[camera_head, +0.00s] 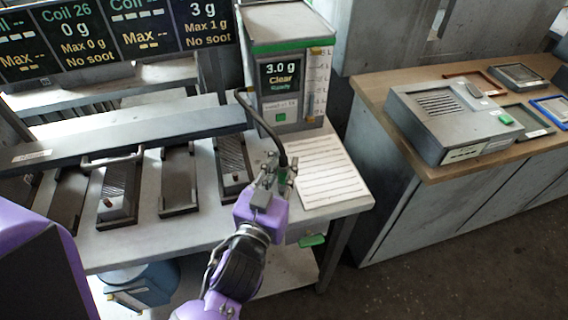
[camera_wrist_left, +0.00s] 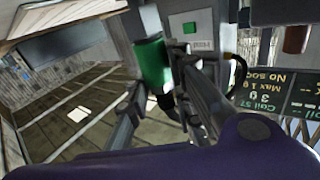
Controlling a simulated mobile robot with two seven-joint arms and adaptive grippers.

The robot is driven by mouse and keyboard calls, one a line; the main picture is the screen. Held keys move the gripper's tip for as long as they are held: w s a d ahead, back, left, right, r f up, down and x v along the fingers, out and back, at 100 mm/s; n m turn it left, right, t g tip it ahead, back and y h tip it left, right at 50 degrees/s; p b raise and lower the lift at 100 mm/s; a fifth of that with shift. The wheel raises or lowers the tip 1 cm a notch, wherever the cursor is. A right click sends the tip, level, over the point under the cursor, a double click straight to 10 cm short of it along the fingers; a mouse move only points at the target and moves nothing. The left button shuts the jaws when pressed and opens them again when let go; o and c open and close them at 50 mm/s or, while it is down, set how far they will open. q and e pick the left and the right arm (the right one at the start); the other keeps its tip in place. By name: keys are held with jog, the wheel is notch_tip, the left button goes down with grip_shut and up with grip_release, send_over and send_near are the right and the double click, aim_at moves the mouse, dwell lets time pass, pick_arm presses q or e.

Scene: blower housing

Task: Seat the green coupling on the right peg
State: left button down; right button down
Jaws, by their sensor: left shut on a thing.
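The green coupling (camera_head: 283,177) is at the lower end of a black hose (camera_head: 270,125) that comes from the grey machine. My left gripper (camera_head: 274,176) is shut on it, above the bench's front edge. The left wrist view shows the green coupling (camera_wrist_left: 152,65) large and close, between the fingers (camera_wrist_left: 165,85), with a dark end pointing down in the picture. I cannot make out the right peg in either view. My right gripper is not in view.
The grey machine (camera_head: 262,48) has a screen reading 3.0 g, Clear, Ready. A lined white sheet (camera_head: 325,172) lies right of the gripper. Dark coil units (camera_head: 120,185) stand on the bench to the left. A wooden counter (camera_head: 400,90) at right holds a grey box (camera_head: 450,122).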

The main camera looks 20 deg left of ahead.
pick_arm(q)
jog(key=shift+f, duration=0.35)
jog(key=c, duration=1.5)
grip_release()
jog(key=shift+o, duration=0.2)
notch_tip(320, 180, up, 10)
jog(key=shift+r, duration=0.1)
